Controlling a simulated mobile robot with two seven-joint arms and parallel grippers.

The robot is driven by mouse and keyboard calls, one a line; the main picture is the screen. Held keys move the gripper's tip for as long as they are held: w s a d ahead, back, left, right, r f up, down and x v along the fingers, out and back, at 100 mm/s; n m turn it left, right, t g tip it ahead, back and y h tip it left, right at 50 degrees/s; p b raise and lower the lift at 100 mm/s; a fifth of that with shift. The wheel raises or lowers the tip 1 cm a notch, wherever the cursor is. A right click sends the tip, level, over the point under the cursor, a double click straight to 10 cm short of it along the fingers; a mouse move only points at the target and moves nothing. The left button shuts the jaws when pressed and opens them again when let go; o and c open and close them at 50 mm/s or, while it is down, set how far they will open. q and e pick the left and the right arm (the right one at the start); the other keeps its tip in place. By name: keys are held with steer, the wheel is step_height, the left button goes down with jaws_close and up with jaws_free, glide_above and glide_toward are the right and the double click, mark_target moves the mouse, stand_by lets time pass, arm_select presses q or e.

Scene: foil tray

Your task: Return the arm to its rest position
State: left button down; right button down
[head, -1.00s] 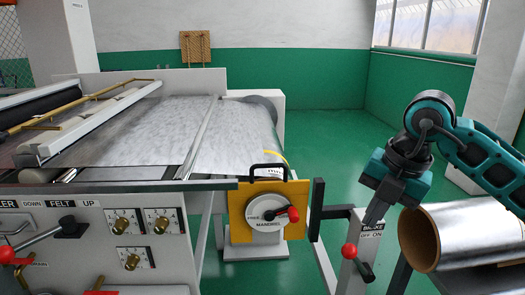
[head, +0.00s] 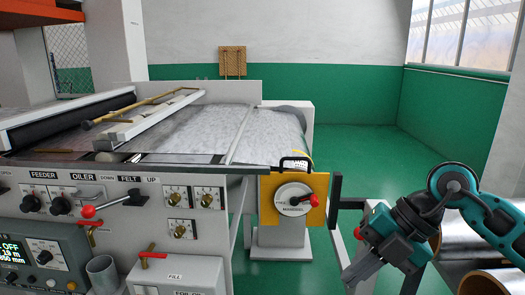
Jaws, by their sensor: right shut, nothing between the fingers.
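My right arm comes in from the right, with teal and dark links. Its gripper (head: 357,272) hangs low at the lower right, pointing down and to the left. Its fingers are shut with nothing between them. My left gripper is not in view.
A long machine with a silvery sheet (head: 205,125) fills the left. A yellow mandrel panel (head: 267,212) with a red-knobbed handle is at its right end. A red knob (head: 358,233) sits beside my gripper. A metal roll (head: 470,232) lies behind my arm. Green floor is open behind.

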steer(key=s+a+r+m+t+y, duration=0.1)
steer(key=a+m+y, duration=0.1)
steer(key=a+y, duration=0.45)
steer(key=s+a+r+m+t+y, duration=0.1)
steer(key=s+a+r+t+y, duration=0.1)
steer(key=a+y, duration=0.4)
steer(key=w+d+f+m+t+h, duration=0.3)
steer(key=d+f+m+t+h, duration=0.9)
steer(key=m, duration=0.7)
steer(key=s+d+f+m+g+h, duration=0.1)
steer(key=s+f+m+g+h, duration=0.1)
steer(key=s+f, duration=0.4)
steer(key=s+d+f+m+g+h, duration=0.2)
steer(key=s+f, duration=0.4)
steer(key=f, duration=0.8)
steer(key=shift+s+m+g+h, duration=0.15)
steer(key=shift+m+g+h, duration=0.15)
steer(key=shift+m+h, duration=0.55)
steer(key=shift+a+y, duration=0.1)
steer(key=shift+y, duration=0.2)
